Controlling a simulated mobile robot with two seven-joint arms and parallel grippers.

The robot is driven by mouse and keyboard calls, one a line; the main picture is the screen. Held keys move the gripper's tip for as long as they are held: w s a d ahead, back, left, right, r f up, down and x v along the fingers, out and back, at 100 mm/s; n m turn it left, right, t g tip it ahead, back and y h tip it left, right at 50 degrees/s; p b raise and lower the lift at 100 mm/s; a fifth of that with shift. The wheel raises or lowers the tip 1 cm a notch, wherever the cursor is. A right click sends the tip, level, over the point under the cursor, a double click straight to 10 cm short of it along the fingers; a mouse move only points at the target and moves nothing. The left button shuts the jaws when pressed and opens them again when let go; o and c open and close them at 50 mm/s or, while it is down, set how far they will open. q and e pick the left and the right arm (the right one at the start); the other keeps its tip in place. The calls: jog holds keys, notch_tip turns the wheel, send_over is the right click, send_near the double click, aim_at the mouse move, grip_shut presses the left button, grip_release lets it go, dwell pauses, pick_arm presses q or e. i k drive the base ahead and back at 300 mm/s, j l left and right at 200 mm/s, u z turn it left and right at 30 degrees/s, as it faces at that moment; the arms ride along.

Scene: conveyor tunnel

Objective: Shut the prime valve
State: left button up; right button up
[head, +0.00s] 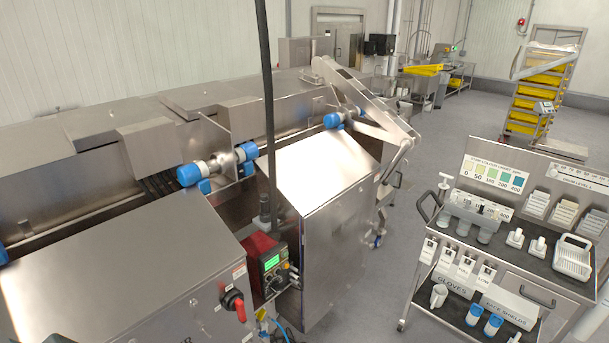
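No part is clearly labelled as the prime valve, and I cannot tell for sure which one it is. A small red and black dosing unit (262,254) with a lit green display is fixed between two steel cabinets, just left of centre low in the head view. Small fittings (291,277) stick out on its right side, too small to tell their position. Blue tubing (279,331) hangs below it. A red rotary handle (236,303) sits on the left cabinet front. Neither of my grippers is in view.
A steel conveyor tunnel (93,130) with blue-capped motors (212,167) runs across the left. A dark vertical pole (266,120) rises behind the unit. A steel cart (536,283) with bottles and test strips stands at the right. Grey floor (385,275) between cabinet and cart is clear.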

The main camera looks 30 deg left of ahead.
aim_at(260, 314)
jog(key=i+l+u, duration=0.1)
jog(key=u, duration=0.35)
jog(key=l+u, duration=0.35)
jog(key=u, duration=0.15)
jog(key=l+u, duration=0.25)
jog(key=u, duration=0.2)
jog(key=i+l+u, duration=0.1)
jog(key=i, duration=0.65)
jog(key=i+l+u, duration=0.15)
jog(key=l, duration=0.25)
jog(key=i+l+u, duration=0.15)
jog(key=i+l, duration=0.15)
jog(key=i+l+u, duration=0.15)
jog(key=l, duration=0.4)
jog(key=i+l+u, duration=0.15)
jog(key=l, duration=0.3)
jog(key=i+l+u, duration=0.15)
jog(key=l, duration=0.3)
jog(key=i+l+u, duration=0.15)
jog(key=l, duration=0.35)
jog(key=l+u, duration=0.15)
jog(key=l, duration=0.35)
jog(key=i, duration=0.05)
